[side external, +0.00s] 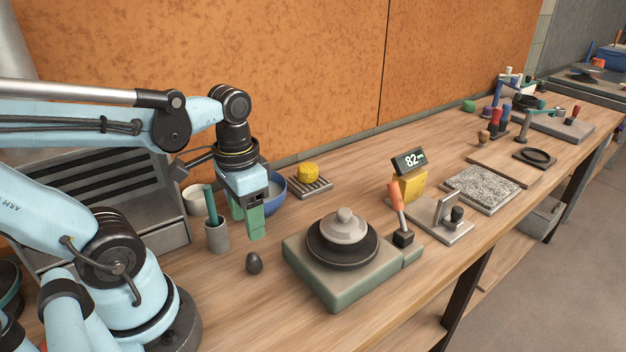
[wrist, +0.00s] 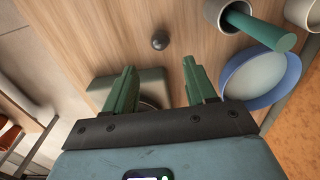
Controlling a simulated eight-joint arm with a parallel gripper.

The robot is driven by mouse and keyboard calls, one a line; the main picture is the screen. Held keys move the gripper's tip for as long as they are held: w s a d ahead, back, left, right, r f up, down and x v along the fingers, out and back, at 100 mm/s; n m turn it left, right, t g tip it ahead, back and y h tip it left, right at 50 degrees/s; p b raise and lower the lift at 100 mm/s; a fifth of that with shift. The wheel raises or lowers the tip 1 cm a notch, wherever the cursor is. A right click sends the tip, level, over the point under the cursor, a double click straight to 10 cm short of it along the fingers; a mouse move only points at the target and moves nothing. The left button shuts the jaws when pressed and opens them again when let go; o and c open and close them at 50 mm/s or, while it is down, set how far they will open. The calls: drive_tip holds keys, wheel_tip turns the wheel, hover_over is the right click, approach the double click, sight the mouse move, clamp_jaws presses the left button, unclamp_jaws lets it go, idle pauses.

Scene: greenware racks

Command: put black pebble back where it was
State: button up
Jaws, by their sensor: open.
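The black pebble (side external: 254,263) is a dark, egg-shaped stone standing on the wooden bench, left of the green block with the round turntable. It also shows in the wrist view (wrist: 160,41), beyond my fingertips near the top middle. My gripper (side external: 249,222) has green fingers and points down above the bench, behind and above the pebble. In the wrist view its two fingers (wrist: 162,85) are apart with nothing between them. The pebble stands apart from the fingers.
A grey cup with a green rod (side external: 216,236) stands left of my gripper, and a blue bowl (side external: 276,190) behind it. The turntable base (side external: 335,287) is right of the pebble. A yellow sponge (side external: 308,172) lies on a slatted rack. Bare wood lies in front of the pebble.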

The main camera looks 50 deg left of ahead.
drive_tip(key=w+d+r+t, duration=0.3)
drive_tip(key=w+t, duration=0.4)
drive_tip(key=w, duration=0.1)
drive_tip(key=shift+w+d, duration=0.2)
drive_tip(key=shift+d, duration=0.05)
